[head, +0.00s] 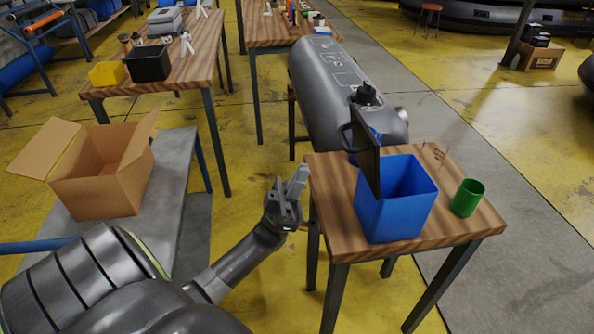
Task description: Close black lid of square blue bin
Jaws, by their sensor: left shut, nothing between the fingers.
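The square blue bin (396,212) stands on a small wooden table at the right, with its top open. Its black lid (365,150) stands roughly upright along the bin's left side, seen nearly edge-on. My left gripper (297,180) is just left of the table's left edge, apart from the bin and lid. Its fingers point up and are shut with nothing between them. My right gripper is not in view.
A green cup (467,198) stands right of the bin on the wooden table (459,232). A grey cylindrical tank (340,95) lies behind the lid. An open cardboard box (100,185) sits on a grey table at the left. Yellow floor is clear between the tables.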

